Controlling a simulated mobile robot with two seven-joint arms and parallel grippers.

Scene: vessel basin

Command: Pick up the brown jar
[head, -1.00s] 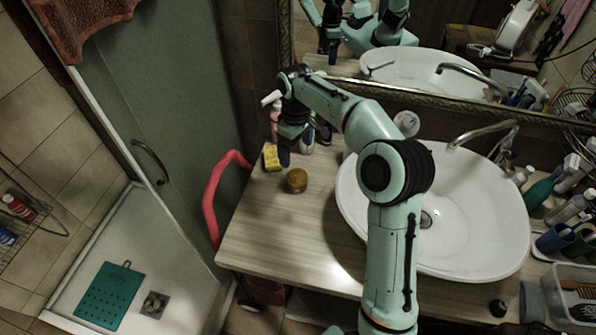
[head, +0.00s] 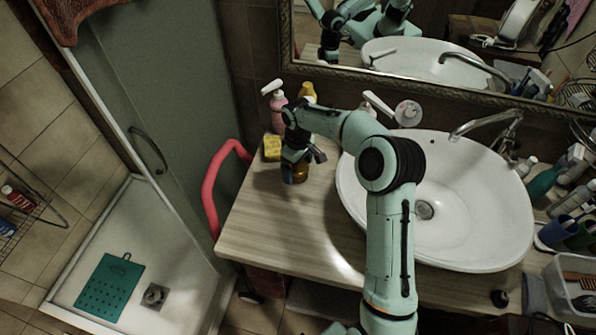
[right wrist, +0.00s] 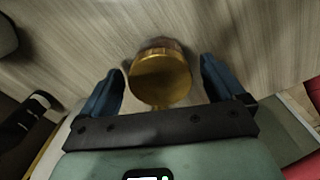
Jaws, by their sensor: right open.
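The brown jar (head: 301,171) stands on the wooden counter, mostly hidden behind my right gripper (head: 303,172) in the head view. In the right wrist view the jar (right wrist: 160,78) shows its round golden-brown lid. It lies between the two blue fingers of my right gripper (right wrist: 162,88), a little ahead of their tips. The fingers are spread wide, with a gap on each side of the jar. My left gripper is not in view.
A yellow sponge (head: 272,148) lies on the counter behind and left of the jar. A pink bottle (head: 278,108) and a yellow-capped bottle (head: 308,93) stand at the back. The white basin (head: 455,215) is on the right. The front of the counter (head: 285,230) is clear.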

